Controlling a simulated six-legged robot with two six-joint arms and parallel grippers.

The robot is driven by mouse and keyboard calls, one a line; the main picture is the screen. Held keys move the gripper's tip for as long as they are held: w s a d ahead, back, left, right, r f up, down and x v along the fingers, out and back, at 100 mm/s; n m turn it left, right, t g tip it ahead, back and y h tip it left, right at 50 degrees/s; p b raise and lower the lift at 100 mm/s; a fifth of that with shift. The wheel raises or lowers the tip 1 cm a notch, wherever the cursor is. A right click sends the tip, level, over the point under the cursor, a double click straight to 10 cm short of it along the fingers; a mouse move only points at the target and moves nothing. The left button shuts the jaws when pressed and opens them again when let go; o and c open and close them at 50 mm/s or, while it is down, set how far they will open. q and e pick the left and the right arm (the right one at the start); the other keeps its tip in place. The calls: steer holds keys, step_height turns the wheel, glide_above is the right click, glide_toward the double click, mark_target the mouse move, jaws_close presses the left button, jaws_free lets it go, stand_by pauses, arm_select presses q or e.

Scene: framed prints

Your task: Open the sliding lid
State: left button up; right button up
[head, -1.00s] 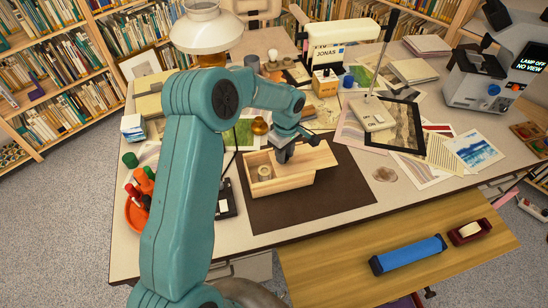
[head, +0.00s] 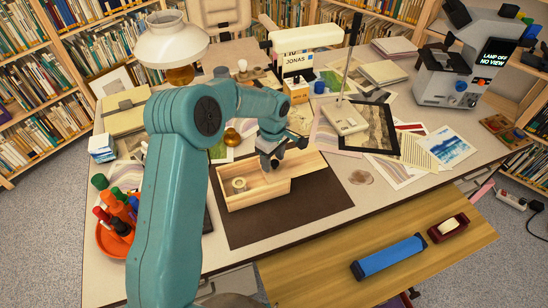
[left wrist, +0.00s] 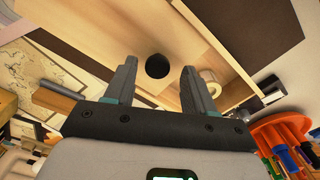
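A pale wooden box (head: 250,195) sits on a dark brown mat (head: 300,215). Its sliding lid (head: 306,165) is partly open, sticking out past the box's right end. The left part of the box is uncovered and shows a roll of tape (head: 239,184) inside, also seen in the left wrist view (left wrist: 208,84). My left gripper (head: 272,163) is low over the lid. My right gripper is out of view.
Prints and a dark-framed picture (head: 370,128) lie to the right. A blue roller (head: 388,257) and a tape dispenser (head: 447,227) are on the front wooden board.

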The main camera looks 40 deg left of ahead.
arm_select(q)
steer(key=shift+w+d+r, duration=0.1)
steer(key=shift+w, duration=0.05)
step_height(320, 180, up, 16)
stand_by(0.3)
steer(key=shift+s, duration=0.25)
stand_by(0.4)
